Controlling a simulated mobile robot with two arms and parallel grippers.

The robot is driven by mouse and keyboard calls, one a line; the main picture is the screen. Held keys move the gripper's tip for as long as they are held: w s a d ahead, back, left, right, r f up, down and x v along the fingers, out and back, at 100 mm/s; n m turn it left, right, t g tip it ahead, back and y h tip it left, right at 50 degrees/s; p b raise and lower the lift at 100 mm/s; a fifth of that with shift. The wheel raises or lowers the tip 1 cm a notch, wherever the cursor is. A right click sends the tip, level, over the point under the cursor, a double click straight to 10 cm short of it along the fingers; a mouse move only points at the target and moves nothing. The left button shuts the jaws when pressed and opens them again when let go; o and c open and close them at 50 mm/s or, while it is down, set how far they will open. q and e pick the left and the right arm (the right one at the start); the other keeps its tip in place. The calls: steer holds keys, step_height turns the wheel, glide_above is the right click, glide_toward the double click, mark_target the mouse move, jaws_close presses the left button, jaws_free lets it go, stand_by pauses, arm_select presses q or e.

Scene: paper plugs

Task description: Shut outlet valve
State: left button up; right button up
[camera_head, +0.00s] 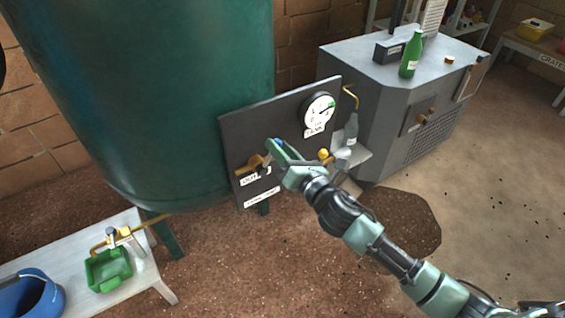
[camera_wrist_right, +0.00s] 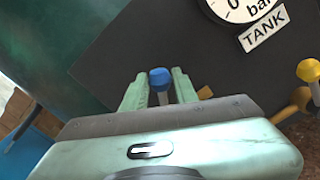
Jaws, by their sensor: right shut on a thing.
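The outlet valve is a brass valve (camera_head: 250,164) on a dark panel (camera_head: 238,134), above a white label that is partly readable. It has a lever with a blue knob (camera_wrist_right: 159,79). My right gripper (camera_head: 274,148) is at the panel, its fingers shut around the lever just under the blue knob. In the right wrist view the knob stands between the two fingertips, and the panel fills the space behind. The gripper hides part of the lever in the head view. My left gripper is in neither view.
A gauge (camera_head: 319,113) marked TANK and a yellow-knobbed valve (camera_head: 323,154) sit right of my gripper. A clear bottle (camera_head: 351,130) stands on a small shelf beside the panel. A green tank (camera_head: 150,90) is left. A grey cabinet (camera_head: 350,75) carries a green bottle (camera_head: 411,55).

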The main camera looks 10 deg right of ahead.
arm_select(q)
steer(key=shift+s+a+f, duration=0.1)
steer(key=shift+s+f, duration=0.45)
arm_select(e)
steer(key=shift+a+r+n, duration=0.1)
steer(key=shift+a+n, duration=0.1)
steer(key=shift+n, duration=0.1)
